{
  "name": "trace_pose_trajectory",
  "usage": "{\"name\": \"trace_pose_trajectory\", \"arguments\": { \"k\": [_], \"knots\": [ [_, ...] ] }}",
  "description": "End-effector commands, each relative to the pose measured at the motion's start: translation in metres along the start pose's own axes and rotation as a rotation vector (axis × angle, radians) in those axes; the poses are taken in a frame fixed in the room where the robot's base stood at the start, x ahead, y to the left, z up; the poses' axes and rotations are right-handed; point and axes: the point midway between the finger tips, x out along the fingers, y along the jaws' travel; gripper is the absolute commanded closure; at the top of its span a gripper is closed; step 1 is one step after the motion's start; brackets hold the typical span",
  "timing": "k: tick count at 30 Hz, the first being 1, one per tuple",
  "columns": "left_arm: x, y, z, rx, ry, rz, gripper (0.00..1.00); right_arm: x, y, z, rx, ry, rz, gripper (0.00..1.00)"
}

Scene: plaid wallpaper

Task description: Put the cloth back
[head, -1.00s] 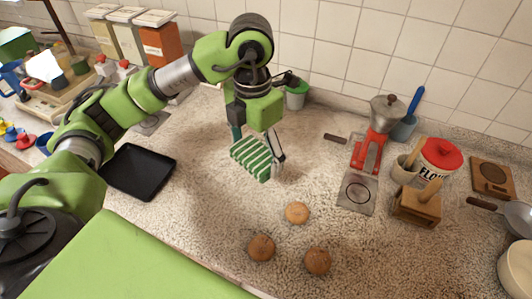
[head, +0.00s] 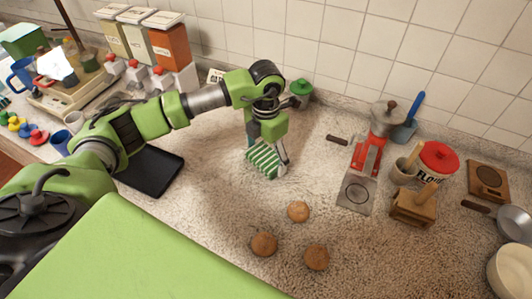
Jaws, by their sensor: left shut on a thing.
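The cloth (head: 263,161) is green and white striped. It is in the middle of the head view, at the counter surface or just above it; I cannot tell if it touches. My left gripper (head: 267,152) points down and is shut on the cloth, and its fingers partly cover it. My right gripper is not in view.
Three round brown items, such as this one (head: 264,244), lie in front of the cloth. A black tray (head: 150,171) is at left, partly behind my arm. A green-lidded pot (head: 301,90) stands behind. A red grater-like tool (head: 367,155) and flour jar (head: 437,160) are right.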

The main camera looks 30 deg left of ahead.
Motion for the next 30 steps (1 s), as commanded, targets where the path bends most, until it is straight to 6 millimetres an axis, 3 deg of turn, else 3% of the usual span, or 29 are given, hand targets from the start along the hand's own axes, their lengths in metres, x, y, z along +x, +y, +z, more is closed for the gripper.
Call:
{"name": "trace_pose_trajectory", "arguments": {
  "k": [5, 6, 8, 22, 30],
  "knots": [
    [0.004, 0.000, 0.000, 0.000, 0.000, 0.000, 0.41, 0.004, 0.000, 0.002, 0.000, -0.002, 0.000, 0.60],
    [0.004, 0.000, 0.000, 0.000, 0.000, 0.000, 0.18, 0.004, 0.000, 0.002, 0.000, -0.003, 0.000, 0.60],
    [0.003, 0.000, 0.000, 0.000, 0.000, 0.000, 0.04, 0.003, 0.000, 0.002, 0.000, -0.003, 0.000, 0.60],
    [-0.004, 0.000, 0.001, -0.001, -0.003, 0.001, 0.04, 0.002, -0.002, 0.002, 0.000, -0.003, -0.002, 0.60],
    [-0.056, 0.001, 0.002, -0.001, -0.008, 0.002, 0.04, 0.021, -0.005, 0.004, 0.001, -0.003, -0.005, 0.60]
  ]
}}
